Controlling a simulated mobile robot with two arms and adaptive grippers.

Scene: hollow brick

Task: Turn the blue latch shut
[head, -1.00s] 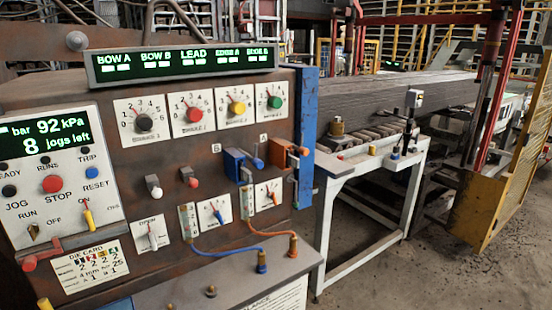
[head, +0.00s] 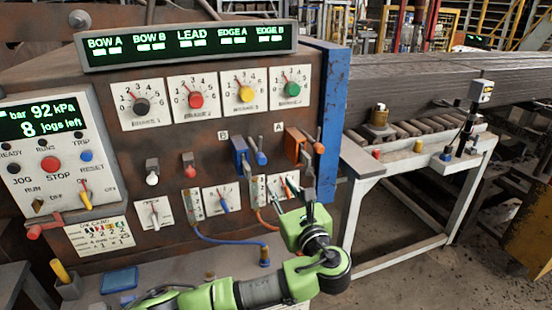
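The blue latch (head: 240,152) is on the brown panel under the letter B, with its blue-tipped handle (head: 261,157) at its right side, standing out from the panel. My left gripper (head: 299,186) is in front of the panel, below the orange latch and to the lower right of the blue latch. Its dark fingers point up and appear spread, with nothing seen between them. It is apart from the blue latch in the picture. My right gripper is not in view.
The orange latch (head: 296,143) with its own handle (head: 319,147) is right of the blue one. Dial gauges, a blue hose (head: 228,240) and an orange hose lie below. A display bar (head: 190,41) tops the panel. A white-framed roller table (head: 400,160) stands at right.

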